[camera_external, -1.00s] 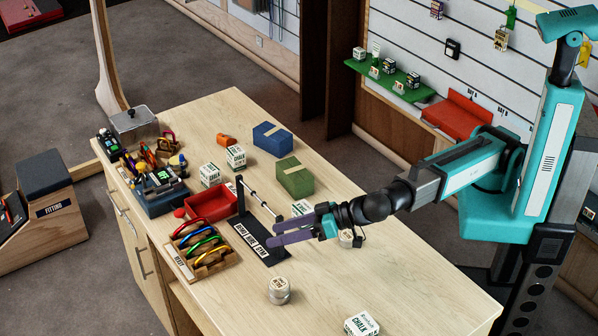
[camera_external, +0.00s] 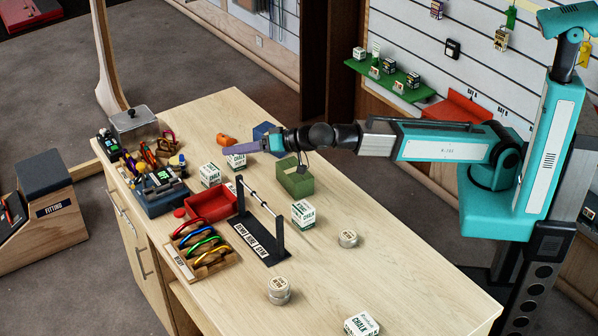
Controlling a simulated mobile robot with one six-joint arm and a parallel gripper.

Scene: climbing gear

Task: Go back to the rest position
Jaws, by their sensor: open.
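My gripper (camera_external: 245,147) is at the end of my outstretched arm, over the far part of the wooden counter (camera_external: 400,270). Its purple fingers point left, in front of the blue box (camera_external: 264,131), which they and the wrist partly hide. A white chalk box (camera_external: 236,160) stands just below the fingers in the picture. No object shows between the fingers. The green box (camera_external: 295,178) stands below my wrist in the picture.
A black stand with a rail (camera_external: 262,235), a red tray (camera_external: 210,203) and a wooden rack of coloured carabiners (camera_external: 203,250) stand mid-counter. Another chalk box (camera_external: 303,214) and round tins (camera_external: 348,239) stand nearby. The counter's right front is mostly clear.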

